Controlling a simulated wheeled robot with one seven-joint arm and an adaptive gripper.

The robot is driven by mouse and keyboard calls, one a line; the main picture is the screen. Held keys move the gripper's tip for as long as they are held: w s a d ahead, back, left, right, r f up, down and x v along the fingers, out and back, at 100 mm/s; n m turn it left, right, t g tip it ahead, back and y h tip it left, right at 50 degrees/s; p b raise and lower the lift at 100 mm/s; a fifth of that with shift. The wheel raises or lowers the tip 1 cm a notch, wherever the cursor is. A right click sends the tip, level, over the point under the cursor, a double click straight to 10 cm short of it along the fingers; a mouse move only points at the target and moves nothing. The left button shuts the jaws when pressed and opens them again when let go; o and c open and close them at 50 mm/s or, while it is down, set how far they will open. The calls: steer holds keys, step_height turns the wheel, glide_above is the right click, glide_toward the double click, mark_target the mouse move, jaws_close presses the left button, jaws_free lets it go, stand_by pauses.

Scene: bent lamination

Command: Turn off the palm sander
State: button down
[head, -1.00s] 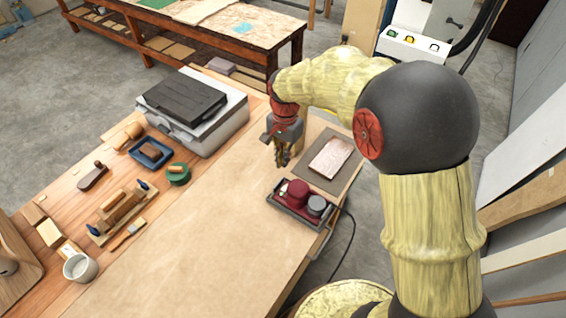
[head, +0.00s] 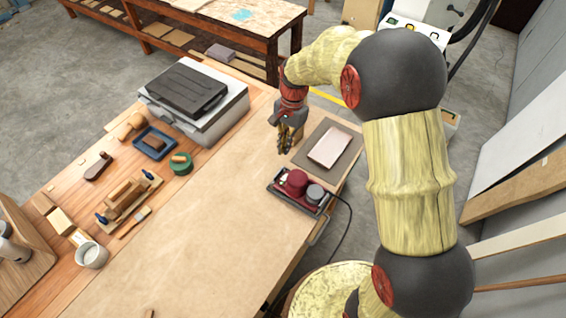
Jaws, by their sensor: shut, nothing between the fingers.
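The palm sander (head: 296,184) is dark red with a grey round part beside it. It sits in a dark tray (head: 283,199) near the right edge of the workbench, with a black cord running off the bench. My gripper (head: 288,150) points down above the bench, behind the tray in the picture and left of the grey mat. It is shut and empty, and apart from the sander. The sander's switch is too small to make out.
A pale board (head: 329,147) lies on a grey mat (head: 308,166) behind the tray. A grey-and-black case (head: 206,119) stands at the back left. Hand tools, a blue tray (head: 136,148) and a white cup (head: 91,256) line the left side. The middle of the bench is clear.

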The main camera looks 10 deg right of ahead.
mark_target(280, 182)
steer(key=f, duration=0.4)
steer(key=s+a+f, duration=0.1)
steer(key=f, duration=0.8)
steer(key=shift+s+a+f, duration=0.15)
steer(key=shift+s+a, duration=0.15)
steer(key=shift+s+a+f+b, duration=0.25)
steer(key=shift+s+f+b, duration=0.1)
steer(key=shift+f, duration=0.25)
steer(key=shift+w+d+r, duration=0.1)
steer(key=shift+w+d, duration=0.05)
